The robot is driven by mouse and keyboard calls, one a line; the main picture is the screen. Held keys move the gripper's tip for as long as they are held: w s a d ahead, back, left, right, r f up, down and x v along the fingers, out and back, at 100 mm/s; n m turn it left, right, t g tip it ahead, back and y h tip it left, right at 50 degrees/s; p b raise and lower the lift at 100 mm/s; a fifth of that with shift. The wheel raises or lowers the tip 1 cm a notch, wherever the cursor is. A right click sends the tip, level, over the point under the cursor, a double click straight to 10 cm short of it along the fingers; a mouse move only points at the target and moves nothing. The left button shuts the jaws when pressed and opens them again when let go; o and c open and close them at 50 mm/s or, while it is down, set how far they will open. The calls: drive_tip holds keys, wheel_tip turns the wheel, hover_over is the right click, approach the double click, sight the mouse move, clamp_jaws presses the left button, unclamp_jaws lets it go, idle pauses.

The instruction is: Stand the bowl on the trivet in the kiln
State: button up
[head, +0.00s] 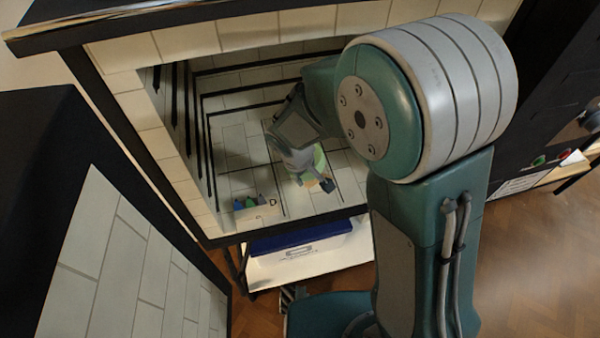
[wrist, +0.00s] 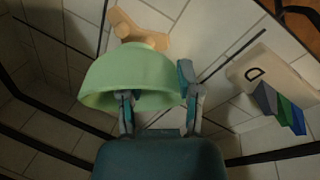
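The pale green bowl (wrist: 128,70) fills the upper left middle of the wrist view, its rim toward my gripper. In the head view the bowl (head: 319,158) is in the kiln, partly hidden by my gripper. My gripper (wrist: 157,85) has its fingers well apart: one overlaps the bowl's opening, the other lies just beyond its right side. The tan, three-armed trivet (wrist: 150,38) shows past the bowl's base and is partly covered by it. I cannot tell whether the bowl touches the trivet. The kiln (head: 145,118) is open, with a light tiled inside.
A small holder marked D (wrist: 252,74) with blue and green cones stands on the kiln floor; the head view shows it left of the bowl (head: 262,212). The tiled kiln door (head: 125,270) stands open at left. A blue-lidded box (head: 300,238) sits below the opening.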

drive_tip(key=shift+d+r, duration=0.1)
drive_tip(key=shift+d, duration=0.15)
drive_tip(key=a+v, duration=0.1)
drive_tip(key=v, duration=1.1)
drive_tip(key=s+d+r+m+t+y, duration=0.1)
drive_tip(key=s+d+r+m, duration=0.3)
drive_tip(key=d, duration=0.5)
drive_tip(key=s+d+r+m+t+y, duration=0.1)
drive_tip(key=s+d+r+m+t, duration=0.1)
drive_tip(key=s+d+r+m, duration=0.3)
drive_tip(key=s+d+r, duration=0.2)
drive_tip(key=s+d, duration=0.2)
drive_tip(key=shift+s+r+t, duration=0.2)
drive_tip(key=shift+r+t, duration=0.1)
drive_tip(key=shift+r, duration=0.1)
drive_tip(key=shift+d, duration=0.1)
